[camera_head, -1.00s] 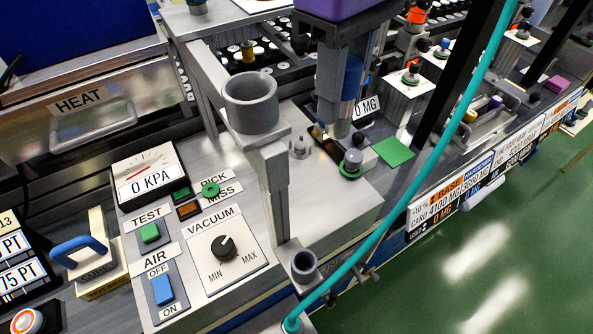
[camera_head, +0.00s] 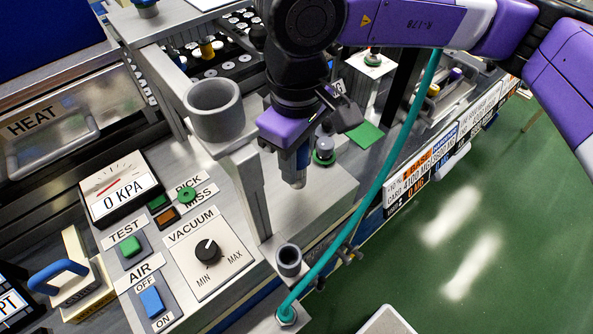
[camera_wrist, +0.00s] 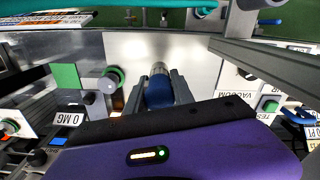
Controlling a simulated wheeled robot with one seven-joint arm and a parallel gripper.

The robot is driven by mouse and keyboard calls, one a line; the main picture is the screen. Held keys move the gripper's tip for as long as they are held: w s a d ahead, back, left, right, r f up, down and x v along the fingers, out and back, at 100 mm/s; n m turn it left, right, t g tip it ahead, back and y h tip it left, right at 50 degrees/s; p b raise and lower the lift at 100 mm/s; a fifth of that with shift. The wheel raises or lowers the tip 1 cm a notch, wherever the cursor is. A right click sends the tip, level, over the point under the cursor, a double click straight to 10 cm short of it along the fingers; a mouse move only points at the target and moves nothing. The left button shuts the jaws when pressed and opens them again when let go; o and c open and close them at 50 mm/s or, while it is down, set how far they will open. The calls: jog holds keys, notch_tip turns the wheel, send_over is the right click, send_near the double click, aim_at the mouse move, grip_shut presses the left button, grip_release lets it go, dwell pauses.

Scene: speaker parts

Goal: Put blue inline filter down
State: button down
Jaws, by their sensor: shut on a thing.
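The blue inline filter is a small cylinder with a blue band (camera_head: 303,156) and a clear grey lower end. My gripper (camera_head: 290,154) is shut on it and holds it roughly upright in the head view, above the grey metal block beside the tall post. Its blue body also shows in the wrist view (camera_wrist: 158,93), between my two fingers (camera_wrist: 160,90). Its clear end points away from my palm, over the pale surface. I cannot tell whether its lower tip touches anything. The purple gripper body hides its upper part.
A grey ring cup (camera_head: 214,108) on a post stands left of my gripper. A smaller grey cup (camera_head: 288,260) stands in front, near a teal hose (camera_head: 345,235). A round green-based fitting (camera_head: 324,153) and a green pad (camera_head: 366,134) lie just right. The vacuum panel (camera_head: 208,252) is at left.

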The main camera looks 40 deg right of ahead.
notch_tip(320, 180, down, 4)
jog(key=shift+f, duration=0.1)
jog(key=shift+f, duration=0.2)
dwell(0.3)
jog(key=c, duration=1.1)
grip_release()
jog(key=shift+r, duration=0.15)
jog(key=shift+r+p, duration=0.2)
jog(key=shift+p, duration=0.15)
notch_tip(320, 180, up, 12)
jog(key=shift+f+b, duration=0.1)
jog(key=shift+b, duration=0.6)
jog(key=shift+s, duration=0.1)
